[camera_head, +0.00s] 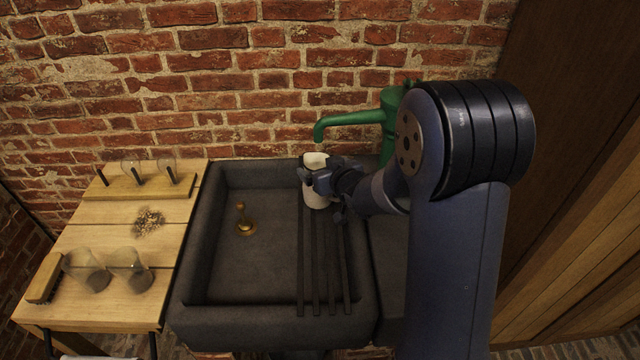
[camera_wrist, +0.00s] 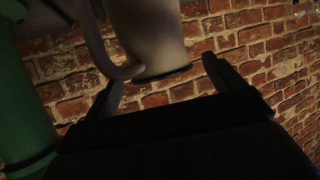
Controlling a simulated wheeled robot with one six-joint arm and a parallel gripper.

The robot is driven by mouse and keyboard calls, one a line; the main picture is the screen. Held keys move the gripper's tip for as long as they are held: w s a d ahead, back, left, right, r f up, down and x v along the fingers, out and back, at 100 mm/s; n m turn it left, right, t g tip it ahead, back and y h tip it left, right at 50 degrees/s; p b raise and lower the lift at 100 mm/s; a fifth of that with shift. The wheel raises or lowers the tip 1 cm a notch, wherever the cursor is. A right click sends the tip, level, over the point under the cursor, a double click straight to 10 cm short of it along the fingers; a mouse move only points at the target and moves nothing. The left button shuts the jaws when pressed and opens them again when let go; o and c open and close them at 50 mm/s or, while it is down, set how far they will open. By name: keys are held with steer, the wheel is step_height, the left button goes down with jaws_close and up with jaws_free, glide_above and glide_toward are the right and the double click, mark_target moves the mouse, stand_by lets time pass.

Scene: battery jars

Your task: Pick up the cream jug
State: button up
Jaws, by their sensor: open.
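The cream jug (camera_head: 315,160) is at the back of the dark sink, at the far end of the dark slats and under the green spout. My gripper (camera_head: 317,182) is in front of it and hides its middle; the pale lower part shows below. In the wrist view the jug (camera_wrist: 150,35) stands between and just beyond my open fingers (camera_wrist: 165,82). Its handle (camera_wrist: 100,45) is on the left, close to the left finger. I cannot tell whether a finger touches the jug.
The green pump (camera_head: 362,117) stands close behind and right of the jug; it also shows at the left of the wrist view (camera_wrist: 22,110). A brass piece (camera_head: 244,222) is in the sink (camera_head: 225,270). A wooden table (camera_head: 100,240) with glass jars (camera_head: 128,268) and a brush (camera_head: 45,278) is left.

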steer(key=shift+x, duration=1.5)
steer(key=shift+c, duration=0.4)
steer(key=c, duration=1.8)
steer(key=shift+r, duration=0.15)
jaws_close()
steer(key=shift+r, duration=0.15)
steer(key=shift+r, duration=1.45)
steer(key=s+d+b, duration=0.1)
steer(key=s+d, duration=0.2)
steer(key=s, duration=0.5)
steer(key=s+d, duration=0.4)
steer(key=s, duration=0.4)
steer(key=shift+s+b, duration=0.25)
steer(key=shift+b, duration=0.1)
steer(key=shift+r, duration=0.1)
